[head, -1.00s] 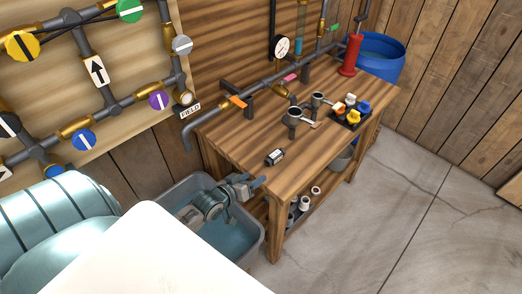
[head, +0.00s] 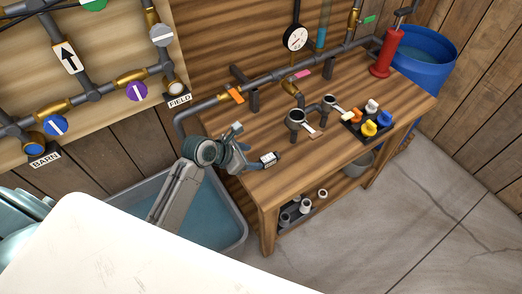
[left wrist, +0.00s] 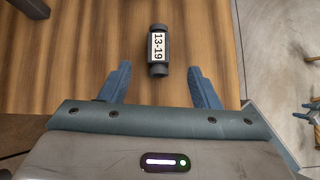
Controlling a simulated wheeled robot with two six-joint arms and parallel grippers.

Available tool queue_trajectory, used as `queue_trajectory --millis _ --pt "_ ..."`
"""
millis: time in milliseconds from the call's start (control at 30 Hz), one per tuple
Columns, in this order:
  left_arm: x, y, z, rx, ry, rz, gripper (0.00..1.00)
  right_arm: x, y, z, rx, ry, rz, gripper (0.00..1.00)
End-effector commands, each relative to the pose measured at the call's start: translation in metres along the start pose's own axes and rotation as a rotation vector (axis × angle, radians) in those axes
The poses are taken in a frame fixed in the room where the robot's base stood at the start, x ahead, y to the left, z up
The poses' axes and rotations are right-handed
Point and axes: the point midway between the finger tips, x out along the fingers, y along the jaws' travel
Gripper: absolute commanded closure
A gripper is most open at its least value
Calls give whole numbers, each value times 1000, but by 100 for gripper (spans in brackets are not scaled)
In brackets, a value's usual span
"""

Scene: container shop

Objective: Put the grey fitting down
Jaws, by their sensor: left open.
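The grey fitting (left wrist: 158,69) is a short dark cylinder with a white label reading 13-19. It lies on the wooden bench (head: 262,192), near the bench's left front edge, and in the head view (head: 278,154) it shows just beyond my fingers. My left gripper (head: 256,163) is open over the bench edge. In the left wrist view its two blue fingers (left wrist: 160,85) stand apart to either side of the fitting's near end, with gaps between. Whether they touch the bench is unclear. My right gripper is not in view.
A grey tub of water (head: 238,240) stands below on the left.

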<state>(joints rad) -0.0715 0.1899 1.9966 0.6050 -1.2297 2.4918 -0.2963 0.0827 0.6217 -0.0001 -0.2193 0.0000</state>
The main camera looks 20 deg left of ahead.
Motion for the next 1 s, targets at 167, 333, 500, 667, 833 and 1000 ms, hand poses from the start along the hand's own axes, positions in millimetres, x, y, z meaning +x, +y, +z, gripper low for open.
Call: queue_trajectory --millis 167,333,500,667,833,1000 --pt "6 -5 6 -86 6 -27 44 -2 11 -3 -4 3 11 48" --pt "33 -6 6 -88 6 -28 44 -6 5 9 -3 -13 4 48" --pt "52 -6 5 -84 6 -26 44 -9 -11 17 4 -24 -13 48" --pt "62 -5 5 -84 7 -26 44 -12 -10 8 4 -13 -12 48" --pt "84 -3 5 -84 7 -26 44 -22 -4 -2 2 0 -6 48" --pt "103 -3 3 -83 7 -25 44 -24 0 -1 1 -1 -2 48"
